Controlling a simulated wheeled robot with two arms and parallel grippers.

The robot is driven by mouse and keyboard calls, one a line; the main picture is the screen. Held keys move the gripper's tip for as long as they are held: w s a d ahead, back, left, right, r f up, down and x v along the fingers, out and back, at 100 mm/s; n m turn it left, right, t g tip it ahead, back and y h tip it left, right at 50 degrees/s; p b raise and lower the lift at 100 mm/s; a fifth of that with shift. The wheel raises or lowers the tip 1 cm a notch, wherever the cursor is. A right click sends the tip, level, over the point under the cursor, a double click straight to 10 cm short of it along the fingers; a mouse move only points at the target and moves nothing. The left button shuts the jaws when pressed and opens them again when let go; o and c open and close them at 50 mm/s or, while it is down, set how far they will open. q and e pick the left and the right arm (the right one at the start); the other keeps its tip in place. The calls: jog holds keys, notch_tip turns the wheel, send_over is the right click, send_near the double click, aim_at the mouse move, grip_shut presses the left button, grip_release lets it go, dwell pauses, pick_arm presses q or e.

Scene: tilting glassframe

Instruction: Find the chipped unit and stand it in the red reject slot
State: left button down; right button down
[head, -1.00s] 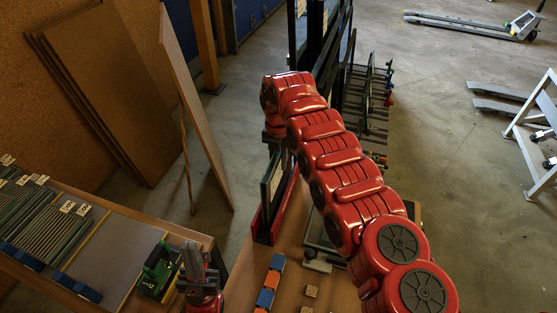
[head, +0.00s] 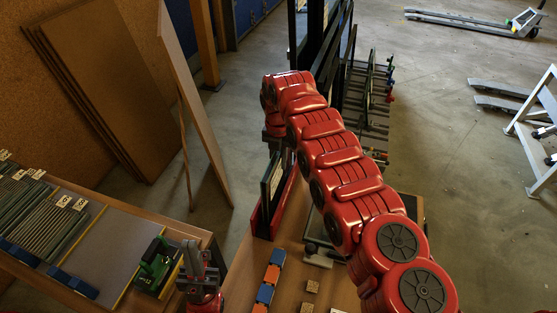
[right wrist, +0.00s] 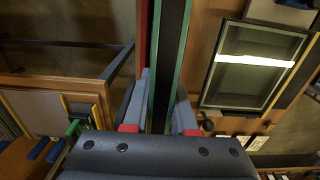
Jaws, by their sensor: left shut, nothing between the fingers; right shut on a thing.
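My right gripper (right wrist: 160,115) is shut on a glass unit (right wrist: 169,60), a dark upright pane with green edges. In the head view the unit (head: 272,185) stands upright beside and over the red slot (head: 283,205) at the bench's left edge. A red strip of it shows left of the unit in the right wrist view (right wrist: 143,45). I cannot tell whether the unit's foot touches the slot's bottom. No chip is visible. My left gripper (head: 196,262) is shut and empty, between the left table and the bench.
A framed glass panel (right wrist: 248,72) lies on the bench right of the unit. Orange and blue blocks (head: 270,277) and small wooden blocks (head: 311,286) sit on the bench. A left table holds a rack of panes (head: 45,220) and a green tool (head: 155,258). Leaning boards (head: 95,90) stand behind.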

jog(key=shift+f+b, duration=0.3)
jog(key=shift+b, duration=0.05)
jog(key=c, duration=0.6)
grip_release()
jog(key=shift+c, duration=0.2)
jog(key=shift+r, duration=0.1)
jog(key=shift+r, duration=0.35)
notch_tip(320, 180, up, 6)
jog(key=shift+a+r, duration=0.1)
jog(key=shift+r, duration=0.1)
notch_tip(320, 180, up, 10)
jog(key=p, duration=1)
jog(key=shift+s, duration=0.1)
